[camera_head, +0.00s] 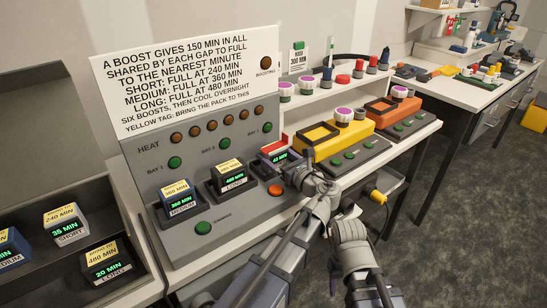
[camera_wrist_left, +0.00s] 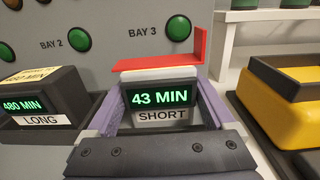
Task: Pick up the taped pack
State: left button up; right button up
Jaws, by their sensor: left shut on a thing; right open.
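My left gripper (camera_head: 287,166) is shut on this pack, with one finger along each side. My right gripper (camera_head: 372,287) appears open and empty, low in the head view, apart from the bench. Part of the panel is hidden behind my left arm.
Packs reading LONG (camera_head: 231,180) and MEDIUM (camera_head: 179,201) sit left of bay 3. Several packs lie in the dark tray (camera_head: 60,195) at far left. Yellow (camera_head: 345,135) and orange (camera_head: 393,113) devices stand to the right.

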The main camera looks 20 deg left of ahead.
pick_arm(q)
grip_shut()
dwell(0.3)
jog(key=shift+r, duration=0.15)
notch_tip(320, 180, up, 10)
jog(key=p, duration=1)
